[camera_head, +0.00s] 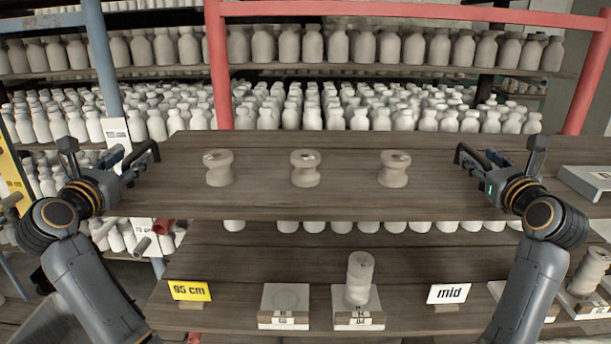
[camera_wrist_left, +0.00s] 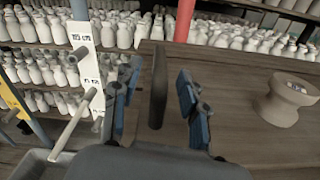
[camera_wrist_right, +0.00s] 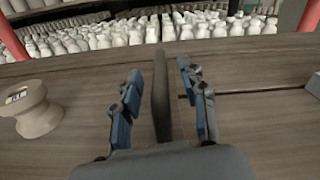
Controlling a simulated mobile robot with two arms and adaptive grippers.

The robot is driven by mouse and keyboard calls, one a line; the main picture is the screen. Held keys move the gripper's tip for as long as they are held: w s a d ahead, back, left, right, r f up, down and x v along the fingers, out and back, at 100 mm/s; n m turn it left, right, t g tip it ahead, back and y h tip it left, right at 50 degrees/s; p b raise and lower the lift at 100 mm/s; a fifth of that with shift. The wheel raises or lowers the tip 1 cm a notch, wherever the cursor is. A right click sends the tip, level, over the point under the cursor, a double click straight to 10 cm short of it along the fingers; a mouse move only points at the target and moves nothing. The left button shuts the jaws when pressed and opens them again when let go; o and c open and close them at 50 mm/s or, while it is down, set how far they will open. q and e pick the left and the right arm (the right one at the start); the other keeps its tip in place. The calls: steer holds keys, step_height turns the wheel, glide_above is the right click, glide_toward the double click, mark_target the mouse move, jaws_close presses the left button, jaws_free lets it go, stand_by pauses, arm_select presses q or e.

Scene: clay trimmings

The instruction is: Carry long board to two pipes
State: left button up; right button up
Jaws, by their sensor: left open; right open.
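The long dark wooden board (camera_head: 260,200) lies level across the middle of the head view. Three pale waisted clay pieces (camera_head: 219,168) (camera_head: 305,168) (camera_head: 395,169) stand on it in a row. A dark bar handle (camera_wrist_left: 158,85) shows at its left end, and another (camera_wrist_right: 160,95) at its right. My left gripper (camera_head: 137,160) is open, fingers on both sides of the left handle. My right gripper (camera_head: 497,158) is open, fingers on both sides of the right handle. Pale pipes (camera_wrist_left: 68,128) stick out from a labelled white strip at the left.
Racks of pale bottles fill the back. A red post (camera_head: 218,70) and blue post (camera_head: 103,60) stand behind the board.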

mark_target(136, 154)
arm_select(q)
steer(key=shift+w, duration=1.95)
arm_select(e)
steer(key=shift+w, duration=1.95)
arm_select(q)
steer(key=shift+s, duration=0.1)
steer(key=shift+c, duration=0.3)
arm_select(e)
steer(key=shift+c, duration=0.3)
arm_select(q)
steer(key=shift+d, duration=0.1)
jaws_close()
arm_select(e)
jaws_close()
